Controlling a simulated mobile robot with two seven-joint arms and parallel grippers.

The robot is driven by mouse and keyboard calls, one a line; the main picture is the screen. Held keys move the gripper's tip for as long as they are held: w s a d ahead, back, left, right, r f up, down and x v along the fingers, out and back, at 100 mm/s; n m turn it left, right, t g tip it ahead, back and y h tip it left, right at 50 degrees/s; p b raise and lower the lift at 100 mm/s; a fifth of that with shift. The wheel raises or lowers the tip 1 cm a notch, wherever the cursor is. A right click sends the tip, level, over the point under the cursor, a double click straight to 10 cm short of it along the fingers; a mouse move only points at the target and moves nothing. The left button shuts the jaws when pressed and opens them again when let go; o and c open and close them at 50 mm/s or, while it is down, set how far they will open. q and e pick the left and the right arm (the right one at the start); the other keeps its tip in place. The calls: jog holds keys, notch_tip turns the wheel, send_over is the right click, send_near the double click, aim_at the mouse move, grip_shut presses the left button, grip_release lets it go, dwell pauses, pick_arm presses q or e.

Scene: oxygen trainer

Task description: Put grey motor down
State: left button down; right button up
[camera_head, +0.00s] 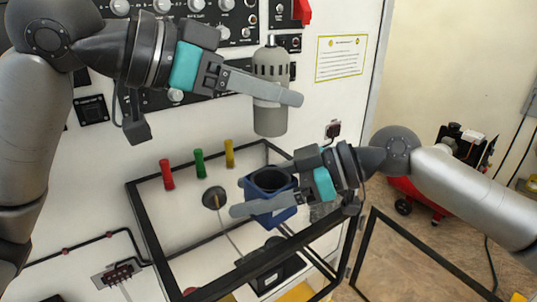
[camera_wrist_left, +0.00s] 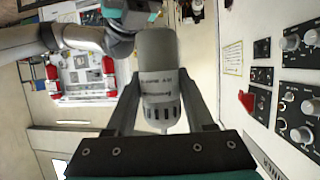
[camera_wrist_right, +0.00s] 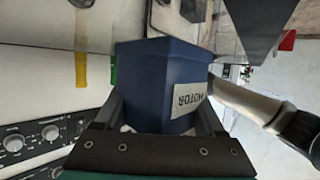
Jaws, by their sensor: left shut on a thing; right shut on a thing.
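The grey motor (camera_head: 270,122) is a grey cylinder with slots, held upright at the centre top of the head view. My left gripper (camera_head: 292,97) is shut around its sides. In the left wrist view, the motor (camera_wrist_left: 158,85) stands between both fingers. My right gripper (camera_head: 242,209) is shut on a blue open-topped holder (camera_head: 265,216). The holder also shows in the right wrist view (camera_wrist_right: 150,80), with a "MOTOR" label on its side. In the head view, the motor is above the holder's dark opening, with a gap between them.
A black-framed open box (camera_head: 139,215) sits under the holder against the white panel (camera_head: 85,195). Red (camera_head: 167,175), green (camera_head: 199,163) and yellow (camera_head: 229,153) handles stick out there. A black-framed door (camera_head: 420,247) stands at lower right. Knobs line the panel above.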

pick_arm(q)
jog(key=shift+f, duration=3.25)
jog(key=shift+f, duration=0.75)
pick_arm(e)
jog(key=shift+s, duration=0.1)
pick_arm(q)
jog(key=shift+c, duration=1.4)
grip_release()
jog(key=shift+f, duration=0.2)
jog(key=shift+s, duration=0.1)
jog(key=shift+r, duration=0.1)
pick_arm(e)
jog(key=shift+r, duration=0.1)
pick_arm(q)
jog(key=r+v, duration=0.1)
jog(key=v, duration=1.1)
jog(key=shift+r, duration=0.2)
